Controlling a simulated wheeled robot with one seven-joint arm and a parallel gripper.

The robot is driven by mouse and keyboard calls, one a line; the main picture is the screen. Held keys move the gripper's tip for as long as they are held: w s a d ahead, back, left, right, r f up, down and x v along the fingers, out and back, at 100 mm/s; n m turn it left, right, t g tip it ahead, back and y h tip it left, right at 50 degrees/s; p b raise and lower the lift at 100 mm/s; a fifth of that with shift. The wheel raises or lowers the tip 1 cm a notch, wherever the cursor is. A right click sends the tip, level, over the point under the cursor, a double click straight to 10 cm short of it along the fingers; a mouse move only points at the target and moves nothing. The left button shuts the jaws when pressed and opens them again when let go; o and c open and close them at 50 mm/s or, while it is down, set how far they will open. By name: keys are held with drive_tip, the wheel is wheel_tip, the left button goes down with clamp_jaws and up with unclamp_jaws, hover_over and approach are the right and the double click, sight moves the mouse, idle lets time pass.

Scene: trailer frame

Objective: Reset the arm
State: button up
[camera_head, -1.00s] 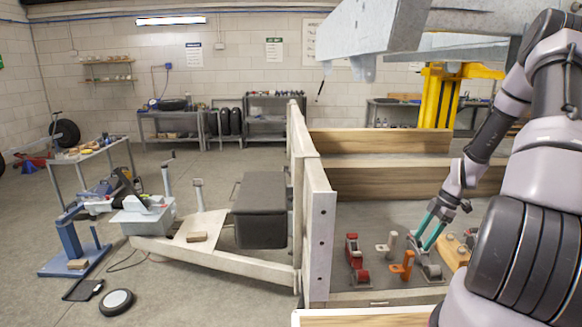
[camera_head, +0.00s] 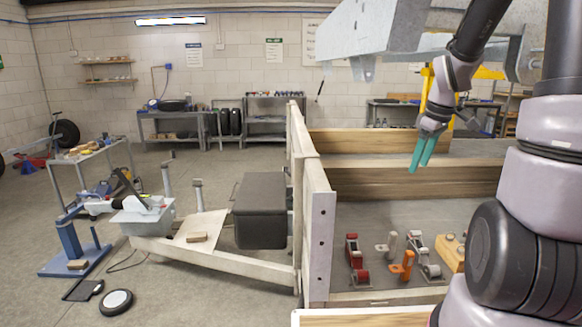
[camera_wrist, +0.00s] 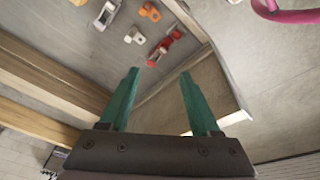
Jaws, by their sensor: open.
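My gripper (camera_head: 422,150) has green fingers. In the head view it hangs in the air above the trailer bed, in front of the wooden side boards. In the wrist view the two fingers (camera_wrist: 157,88) stand apart with nothing between them, so it is open and empty. My arm comes in from the right, bent, with the wrist raised. No object touches the fingers.
A grey metal beam (camera_head: 375,35) hangs overhead. A wooden end board (camera_head: 320,220) stands left.

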drive_tip(key=s+a+r+m+t, duration=0.2)
drive_tip(key=s+a+r+m, duration=0.2)
drive_tip(key=s+r+m, duration=0.2)
drive_tip(key=s+a+r+m+t+y, duration=0.1)
drive_tip(key=s+a+r+m, duration=0.4)
drive_tip(key=s+r, duration=0.5)
drive_tip(key=shift+s+a+m+t, duration=0.25)
drive_tip(key=shift+s+m+t, duration=0.25)
drive_tip(key=shift+t, duration=0.4)
